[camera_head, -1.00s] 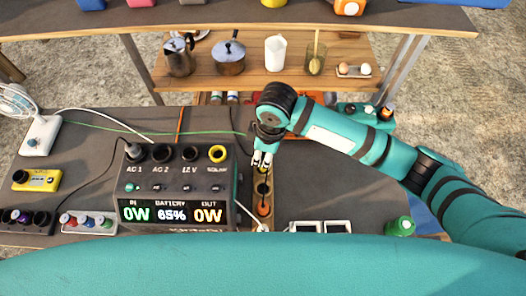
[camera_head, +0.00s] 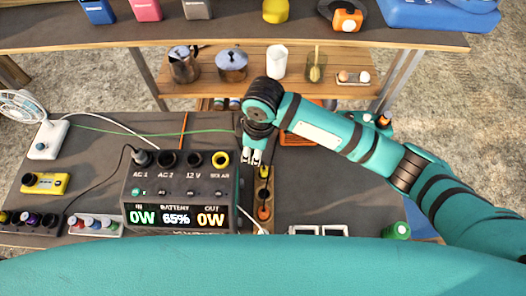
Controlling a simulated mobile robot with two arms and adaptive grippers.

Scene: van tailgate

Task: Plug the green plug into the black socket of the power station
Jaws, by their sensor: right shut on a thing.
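The power station (camera_head: 180,190) stands on the dark worktop, its display reading 0W, 65%, 0W. Its top row has dark AC 1 (camera_head: 141,157), AC 2 (camera_head: 167,158) and 12 V (camera_head: 193,159) sockets and a yellow-ringed one (camera_head: 221,158). A black plug with a cable sits at AC 1. My right gripper (camera_head: 252,157) points down just right of the yellow-ringed socket, above the far end of a wooden rack. It is shut; the green cable (camera_head: 150,132) leads to it, but the green plug itself is hidden in the fingers. My left gripper is not in view.
The narrow wooden rack (camera_head: 263,226) beside the station holds yellow-, black- and orange-coloured ends. A white fan (camera_head: 47,140) and yellow meter (camera_head: 44,183) are at left. A green bottle (camera_head: 397,231) is at right. The worktop right of the rack is mostly clear.

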